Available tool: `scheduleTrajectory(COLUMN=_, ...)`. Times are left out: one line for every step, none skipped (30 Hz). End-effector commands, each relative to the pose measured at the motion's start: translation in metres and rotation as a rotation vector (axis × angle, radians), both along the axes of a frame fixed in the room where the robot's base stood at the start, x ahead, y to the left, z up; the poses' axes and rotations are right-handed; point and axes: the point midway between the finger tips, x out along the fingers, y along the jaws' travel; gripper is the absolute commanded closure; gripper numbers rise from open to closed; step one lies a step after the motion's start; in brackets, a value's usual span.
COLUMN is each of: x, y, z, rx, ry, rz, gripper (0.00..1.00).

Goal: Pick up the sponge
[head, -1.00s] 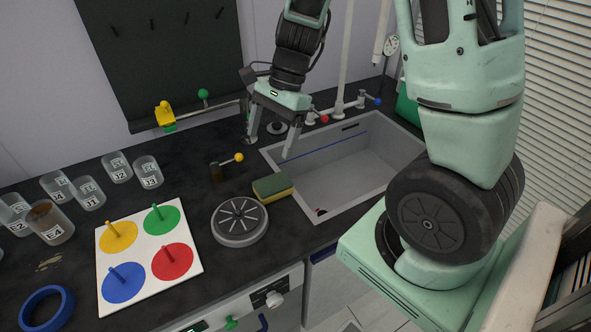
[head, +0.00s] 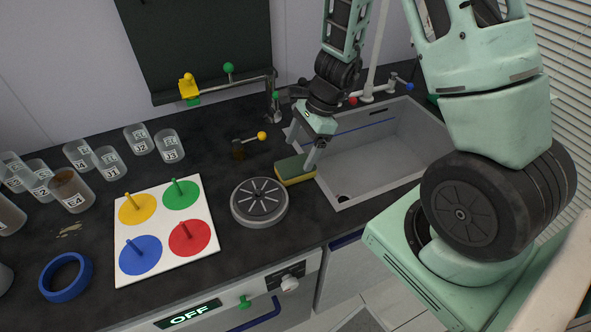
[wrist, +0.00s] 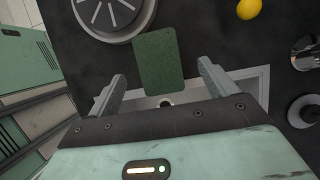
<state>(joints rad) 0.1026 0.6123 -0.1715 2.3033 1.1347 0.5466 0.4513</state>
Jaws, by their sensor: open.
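The sponge (head: 290,170), green on top with a yellow side, lies on the dark counter by the sink's left rim. In the wrist view its green top (wrist: 160,61) lies just ahead of the gap between my fingers. My gripper (head: 303,150) is open and empty, pointing down above the sponge and the sink's left edge. In the wrist view, my gripper (wrist: 160,80) has one finger on each side of the sponge's near end. I see no contact. The exact height above it is hard to tell.
A round grey slotted disc (head: 259,202) stands close to the sponge's left. A yellow-knobbed lever (head: 261,136) is behind it. The sink (head: 385,155) opens to the right. A board with coloured discs (head: 165,266) and several labelled cups (head: 108,163) are further left.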

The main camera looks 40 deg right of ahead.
Motion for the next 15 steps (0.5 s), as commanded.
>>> scheduleTrajectory(x=0.0, y=0.001, z=-0.003, rx=0.0, ry=0.002, rz=-0.001, gripper=0.15)
scheduleTrajectory(x=-0.001, y=0.001, z=-0.006, rx=0.001, ry=0.003, rz=-0.001, gripper=0.15)
scheduleTrajectory(x=-0.001, y=0.001, z=-0.011, rx=0.001, ry=0.003, rz=-0.001, gripper=0.15)
scheduleTrajectory(x=-0.001, y=0.002, z=-0.015, rx=0.001, ry=0.004, rz=-0.002, gripper=0.15)
scheduleTrajectory(x=-0.002, y=0.002, z=-0.02, rx=0.0, ry=0.005, rz=-0.001, gripper=0.15)
scheduleTrajectory(x=-0.003, y=0.003, z=-0.027, rx=0.001, ry=0.005, rz=-0.001, gripper=0.15)
scheduleTrajectory(x=-0.003, y=0.003, z=-0.031, rx=0.001, ry=0.005, rz=-0.001, gripper=0.15)
scheduleTrajectory(x=-0.003, y=0.003, z=-0.036, rx=0.001, ry=0.005, rz=-0.002, gripper=0.15)
scheduleTrajectory(x=-0.002, y=0.006, z=-0.041, rx=0.001, ry=0.003, rz=0.0, gripper=0.15)
scheduleTrajectory(x=-0.002, y=0.008, z=-0.044, rx=0.0, ry=0.002, rz=0.0, gripper=0.15)
scheduleTrajectory(x=-0.001, y=0.009, z=-0.047, rx=0.001, ry=0.003, rz=0.001, gripper=0.15)
scheduleTrajectory(x=-0.001, y=0.01, z=-0.049, rx=0.0, ry=0.001, rz=-0.001, gripper=0.15)
scheduleTrajectory(x=-0.001, y=0.011, z=-0.051, rx=0.0, ry=0.001, rz=0.0, gripper=0.15)
scheduleTrajectory(x=-0.001, y=0.011, z=-0.052, rx=0.0, ry=0.001, rz=0.001, gripper=0.15)
scheduleTrajectory(x=0.0, y=0.011, z=-0.052, rx=0.0, ry=0.0, rz=0.001, gripper=0.15)
